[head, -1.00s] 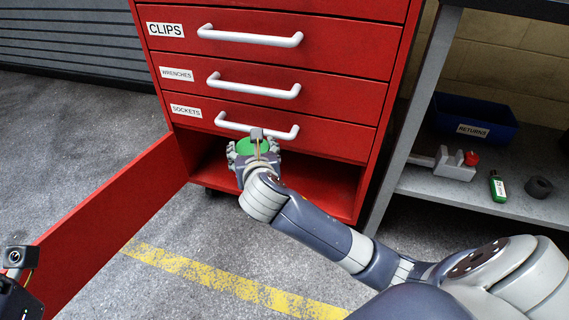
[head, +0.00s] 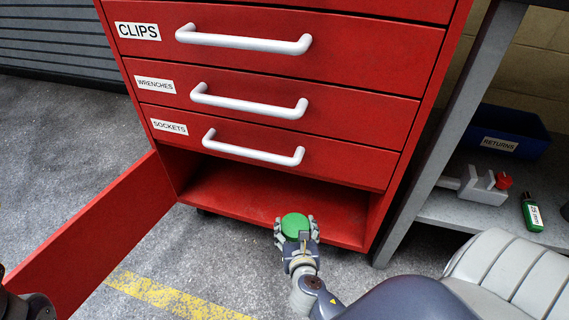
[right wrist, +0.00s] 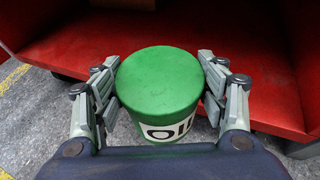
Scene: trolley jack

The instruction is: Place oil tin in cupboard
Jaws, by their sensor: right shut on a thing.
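The oil tin (head: 295,225) is green and round-topped, with a white label that shows part of "OIL" in the right wrist view (right wrist: 158,85). My right gripper (head: 297,228) is shut on it, one finger on each side. The tin looks upright and is at the front edge of the open cupboard (head: 235,187), the red compartment under the drawers. The cupboard floor is bare where I see it. I cannot tell how high the tin is above that floor. Its underside is hidden. My left gripper does not show clearly; only part of my left arm is at the lower left corner.
The cupboard door (head: 100,235) stands open to the left. Above are red drawers with white handles, the lowest marked SOCKETS (head: 265,140). To the right, a grey shelf (head: 465,213) holds a blue RETURNS bin (head: 508,128), a grey object with a red knob (head: 485,187) and a green bottle (head: 532,212).

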